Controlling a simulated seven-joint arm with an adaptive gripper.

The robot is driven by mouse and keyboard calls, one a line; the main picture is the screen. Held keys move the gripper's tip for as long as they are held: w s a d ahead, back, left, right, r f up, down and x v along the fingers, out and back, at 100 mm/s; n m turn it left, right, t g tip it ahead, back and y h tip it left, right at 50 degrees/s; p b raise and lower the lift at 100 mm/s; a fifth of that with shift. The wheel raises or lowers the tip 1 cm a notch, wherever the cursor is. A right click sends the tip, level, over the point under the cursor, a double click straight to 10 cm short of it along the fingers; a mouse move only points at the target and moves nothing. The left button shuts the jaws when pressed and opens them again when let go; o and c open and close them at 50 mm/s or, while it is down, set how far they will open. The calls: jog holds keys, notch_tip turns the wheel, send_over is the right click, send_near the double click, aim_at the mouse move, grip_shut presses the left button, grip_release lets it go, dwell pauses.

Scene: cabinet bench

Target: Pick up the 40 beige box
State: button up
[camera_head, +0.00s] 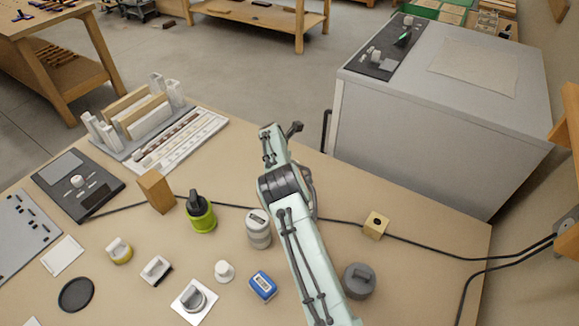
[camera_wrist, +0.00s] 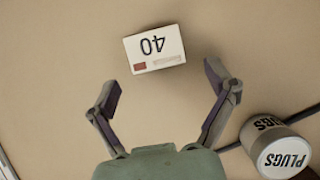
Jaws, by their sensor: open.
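The 40 beige box (camera_wrist: 170,56) lies on the tan bench in the wrist view. It has a pale top with a black "40", upside down in the picture, and a small dark red patch. My gripper (camera_wrist: 161,76) is open, its two fingers spread wide. The box is just beyond the fingertips, roughly centred between them, with bare bench visible around it. Nothing is held. In the head view my arm crosses the bench; I cannot make out the fingers or clearly identify the 40 box there.
A "PLUGS" can (camera_wrist: 285,158) stands by a black cable, right of my gripper in the wrist view. In the head view, a blue box (camera_head: 263,286), a green-based container (camera_head: 200,217), a grey weight (camera_head: 359,281) and a wooden block (camera_head: 156,190) stand on the bench.

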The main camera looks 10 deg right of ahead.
jog(key=shift+x, duration=1.4)
jog(key=c, duration=1.3)
